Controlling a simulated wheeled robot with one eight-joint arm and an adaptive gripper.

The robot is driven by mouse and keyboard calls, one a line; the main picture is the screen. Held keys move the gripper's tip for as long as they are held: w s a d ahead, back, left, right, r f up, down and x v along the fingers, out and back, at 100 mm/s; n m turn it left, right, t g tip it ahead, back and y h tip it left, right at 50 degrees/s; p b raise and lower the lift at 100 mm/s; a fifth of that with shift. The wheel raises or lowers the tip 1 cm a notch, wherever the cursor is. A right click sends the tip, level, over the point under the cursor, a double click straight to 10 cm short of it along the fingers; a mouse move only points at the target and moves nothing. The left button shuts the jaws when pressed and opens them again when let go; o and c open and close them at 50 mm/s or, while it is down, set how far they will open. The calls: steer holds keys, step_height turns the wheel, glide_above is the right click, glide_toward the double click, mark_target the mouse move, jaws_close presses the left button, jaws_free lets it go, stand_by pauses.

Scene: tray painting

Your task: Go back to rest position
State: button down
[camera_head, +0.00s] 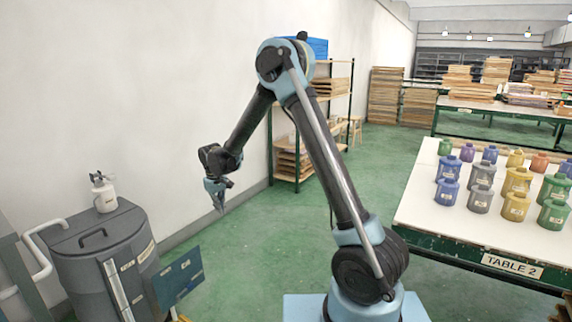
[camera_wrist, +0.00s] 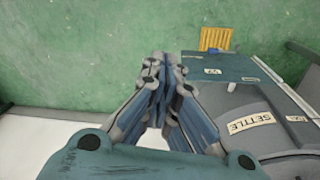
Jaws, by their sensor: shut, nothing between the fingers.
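My arm rises from its light blue base in the middle of the head view and bends down to the left. My gripper (camera_head: 219,204) hangs at its end, pointing down over the green floor, well above it. In the wrist view my gripper (camera_wrist: 157,92) shows its fingers together with nothing between them. It touches nothing in either view.
Table 2 (camera_head: 430,215) at right holds several paint jars (camera_head: 480,199). A shelf (camera_head: 290,160) stands behind my arm. Green floor (camera_head: 245,245) is free between.

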steer(key=s+d+r+m, duration=0.1)
steer(key=s+d+r, duration=0.2)
steer(key=d+r, duration=0.5)
steer(key=s+d+r+m, duration=0.2)
steer(key=s+d+r, duration=0.1)
steer(key=d, duration=0.9)
steer(key=s+d+r+m, duration=0.1)
steer(key=s+d+r, duration=0.4)
steer(key=d, duration=0.5)
steer(key=s+d+m, duration=0.2)
steer(key=s+d, duration=0.8)
steer(key=d, duration=0.1)
steer(key=s+d+f+m+t, duration=0.1)
steer(key=s+d+f+m, duration=0.2)
steer(key=s+d+f, duration=0.3)
steer(key=shift+s, duration=2.75)
steer(key=shift+d, duration=0.1)
